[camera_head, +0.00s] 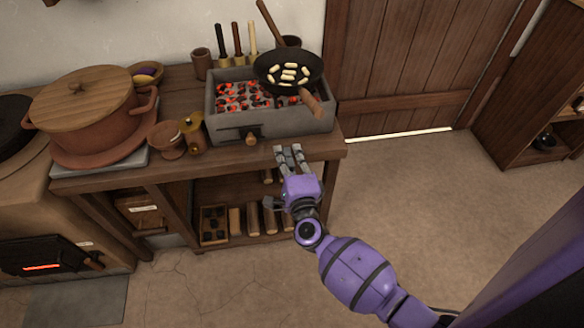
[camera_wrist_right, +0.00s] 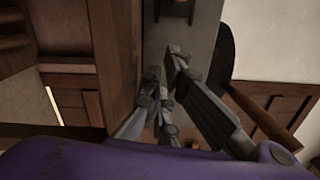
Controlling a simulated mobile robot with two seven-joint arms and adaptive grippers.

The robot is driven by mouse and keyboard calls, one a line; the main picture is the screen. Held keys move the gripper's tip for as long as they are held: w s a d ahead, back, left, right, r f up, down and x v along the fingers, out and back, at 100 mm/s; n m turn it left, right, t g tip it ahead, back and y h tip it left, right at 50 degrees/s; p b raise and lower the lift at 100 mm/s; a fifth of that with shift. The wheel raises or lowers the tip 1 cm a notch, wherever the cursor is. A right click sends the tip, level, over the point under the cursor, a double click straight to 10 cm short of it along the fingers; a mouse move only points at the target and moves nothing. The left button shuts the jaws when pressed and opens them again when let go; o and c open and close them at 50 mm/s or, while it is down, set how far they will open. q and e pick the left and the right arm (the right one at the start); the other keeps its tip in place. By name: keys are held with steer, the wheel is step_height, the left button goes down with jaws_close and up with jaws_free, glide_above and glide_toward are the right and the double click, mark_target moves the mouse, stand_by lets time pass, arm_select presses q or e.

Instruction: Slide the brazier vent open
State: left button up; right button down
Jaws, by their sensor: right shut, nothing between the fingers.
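The grey stone brazier (camera_head: 282,124) stands on the wooden bench, with glowing coals inside. Its vent (camera_head: 232,134) is a dark plate low on the front face, with a small wooden knob (camera_head: 250,139). In the right wrist view, part of the brazier wall (camera_wrist_right: 203,32) shows with the vent's dark edge at the top. How far the vent is open cannot be told. My right gripper (camera_head: 289,150) is shut and empty, in front of the bench edge, right of the knob and apart from it. It also shows in the right wrist view (camera_wrist_right: 164,68). My left gripper is out of view.
A black pan (camera_head: 287,72) with pale pieces sits over the brazier. The bench shelf holds logs. Floor to the right is clear.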

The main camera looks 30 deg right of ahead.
mark_target(253, 160)
steer(key=w, duration=0.1)
steer(key=a, duration=0.1)
steer(key=w+a, duration=0.1)
steer(key=shift+w+a+r, duration=0.15)
steer(key=shift+w+r, duration=0.1)
steer(key=shift+w, duration=0.1)
steer(key=shift+w+a, duration=0.1)
steer(key=shift+a, duration=0.15)
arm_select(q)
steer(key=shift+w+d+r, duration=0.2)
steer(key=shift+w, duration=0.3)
arm_select(e)
steer(key=shift+w+a, duration=0.1)
steer(key=shift+a, duration=0.1)
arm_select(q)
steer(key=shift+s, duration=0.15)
arm_select(e)
steer(key=shift+a, duration=0.3)
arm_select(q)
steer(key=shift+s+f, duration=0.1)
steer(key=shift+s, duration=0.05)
arm_select(e)
steer(key=a, duration=0.1)
steer(key=w+a, duration=0.1)
steer(key=a, duration=0.3)
steer(key=shift+w+r, duration=0.1)
steer(key=shift+w, duration=0.2)
steer(key=shift+a, duration=0.1)
